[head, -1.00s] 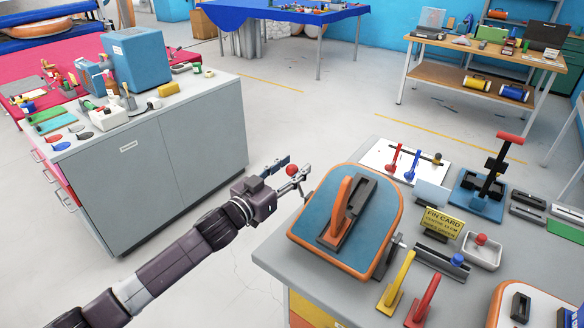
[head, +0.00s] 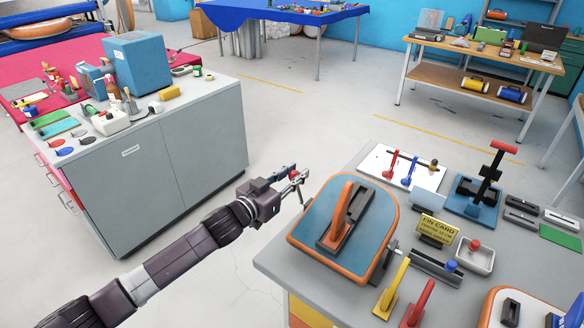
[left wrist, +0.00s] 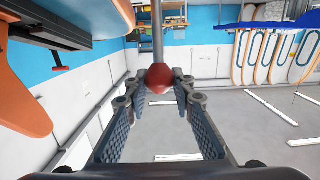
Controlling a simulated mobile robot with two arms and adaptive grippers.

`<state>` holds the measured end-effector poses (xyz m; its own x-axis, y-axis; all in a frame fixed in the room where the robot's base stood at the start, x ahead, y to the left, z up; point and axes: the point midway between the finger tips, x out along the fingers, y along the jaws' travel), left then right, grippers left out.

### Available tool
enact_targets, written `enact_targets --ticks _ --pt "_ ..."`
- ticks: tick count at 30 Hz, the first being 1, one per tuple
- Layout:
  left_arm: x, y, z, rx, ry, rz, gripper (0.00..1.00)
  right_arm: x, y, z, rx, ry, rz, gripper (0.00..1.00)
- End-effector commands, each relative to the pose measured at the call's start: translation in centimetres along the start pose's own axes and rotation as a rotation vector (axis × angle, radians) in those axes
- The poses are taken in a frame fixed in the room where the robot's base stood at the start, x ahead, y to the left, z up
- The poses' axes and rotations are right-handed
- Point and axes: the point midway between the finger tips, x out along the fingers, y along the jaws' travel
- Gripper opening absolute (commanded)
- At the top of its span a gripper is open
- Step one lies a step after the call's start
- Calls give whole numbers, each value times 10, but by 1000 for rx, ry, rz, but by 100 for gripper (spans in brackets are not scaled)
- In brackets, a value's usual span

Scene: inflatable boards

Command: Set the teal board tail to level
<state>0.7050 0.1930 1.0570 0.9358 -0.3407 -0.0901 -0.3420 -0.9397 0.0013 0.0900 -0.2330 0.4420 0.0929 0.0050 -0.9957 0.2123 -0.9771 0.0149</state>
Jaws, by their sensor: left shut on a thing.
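The teal board tail (head: 320,207) has a blue-teal top, an orange rim, a dark fin box (head: 352,224) and an orange fin (head: 340,207). It sits at the left corner of the grey workbench and looks tilted; the exact angle is hard to tell. A red ball knob (head: 293,174) is just beyond the board's left side. In the left wrist view the knob (left wrist: 160,78) is on the end of a grey rod (left wrist: 158,35). My left gripper (head: 292,176) is shut on the knob, with one finger on each side. My right gripper is not in view.
The workbench (head: 277,262) also holds a yellow fin (head: 394,287), a red fin (head: 420,304), a yellow fin card (head: 438,228), a white tray (head: 475,262) and a blue-based stand (head: 474,207). A grey cabinet (head: 165,165) stands left. Open floor lies between them.

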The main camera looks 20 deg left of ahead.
Motion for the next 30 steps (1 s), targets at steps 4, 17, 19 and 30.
enact_targets --ticks 4,17,19,30 --pt "13 -1 -13 -1 -42 -2 0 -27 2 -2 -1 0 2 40" --pt "44 0 -11 1 -39 0 0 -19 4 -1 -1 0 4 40" --pt "44 0 -11 1 -39 0 0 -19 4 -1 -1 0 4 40" --pt "43 0 -10 1 -41 -1 41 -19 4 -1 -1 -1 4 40"
